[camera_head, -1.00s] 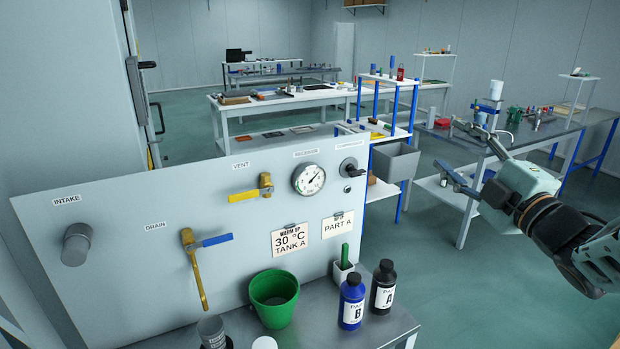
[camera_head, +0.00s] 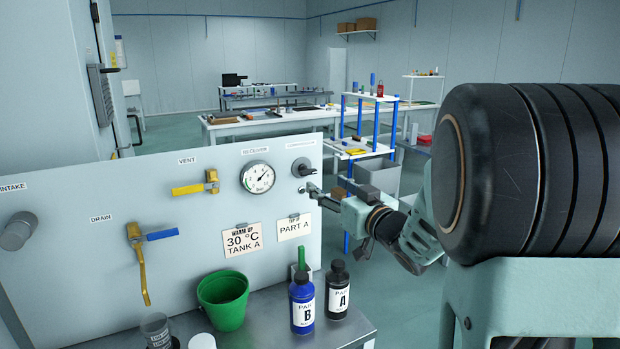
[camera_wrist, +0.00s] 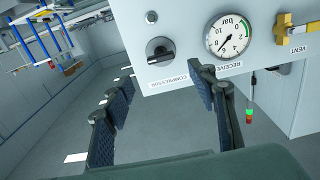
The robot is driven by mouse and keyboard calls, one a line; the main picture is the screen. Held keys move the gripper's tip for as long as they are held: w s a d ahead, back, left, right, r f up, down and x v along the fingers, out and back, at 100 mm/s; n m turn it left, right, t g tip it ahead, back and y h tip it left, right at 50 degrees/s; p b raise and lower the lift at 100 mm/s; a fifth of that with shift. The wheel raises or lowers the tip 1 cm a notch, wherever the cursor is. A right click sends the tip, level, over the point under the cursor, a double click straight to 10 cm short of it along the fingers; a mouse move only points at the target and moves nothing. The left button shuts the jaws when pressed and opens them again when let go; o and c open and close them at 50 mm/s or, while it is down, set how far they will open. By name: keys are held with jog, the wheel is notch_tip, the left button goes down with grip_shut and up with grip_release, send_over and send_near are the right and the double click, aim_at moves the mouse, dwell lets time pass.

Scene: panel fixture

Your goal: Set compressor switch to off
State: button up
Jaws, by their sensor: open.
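My gripper (camera_head: 313,190) is at the panel's right edge, just below the switch. In the wrist view my gripper (camera_wrist: 158,92) is open, with its two dark fingers spread and nothing between them. The switch lies beyond the gap between the fingers, and I see no contact with it.
The receiver gauge (camera_head: 257,177) and yellow vent valve (camera_head: 196,188) are left of the switch. A blue-handled drain valve (camera_head: 150,236) sits lower. Below are a green bucket (camera_head: 222,300), bottle B (camera_head: 302,303) and bottle A (camera_head: 337,290). Open floor lies right of the panel.

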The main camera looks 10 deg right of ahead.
aim_at(310, 173)
jog(key=p+x, duration=0.1)
jog(key=x, duration=0.9)
jog(key=shift+w+a, duration=0.15)
jog(key=shift+w, duration=0.15)
jog(key=shift+c, duration=0.6)
jog(key=c, duration=1)
